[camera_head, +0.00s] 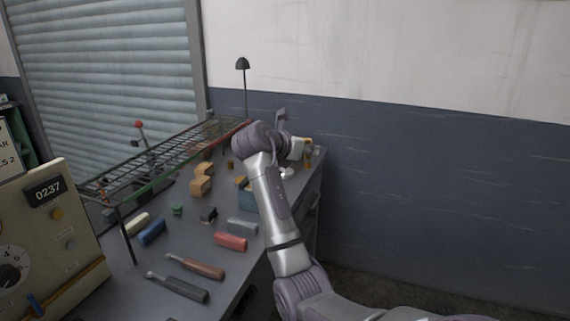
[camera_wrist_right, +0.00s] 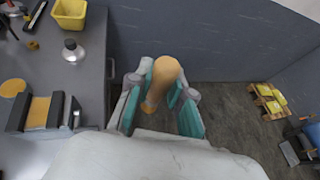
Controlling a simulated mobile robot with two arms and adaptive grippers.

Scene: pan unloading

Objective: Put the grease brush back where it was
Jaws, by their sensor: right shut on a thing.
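In the right wrist view my right gripper (camera_wrist_right: 162,100) is shut on a tan-orange rounded handle (camera_wrist_right: 165,72), which I take for the grease brush. The handle stands between the teal-padded fingers, and any bristles are hidden. The gripper is beyond the edge of the grey workbench (camera_wrist_right: 92,80), with floor beneath it in that view. In the head view my right arm reaches to the far end of the bench and hides most of the gripper. My left gripper is in neither view.
A yellow bin (camera_wrist_right: 70,13), a small bottle (camera_wrist_right: 73,51) and a dark holder with an orange piece (camera_wrist_right: 40,111) stand on the bench. A wire rack (camera_head: 165,150) runs along its back. Handled tools (camera_head: 178,286) and several coloured blocks lie nearer. A wall closes the far side.

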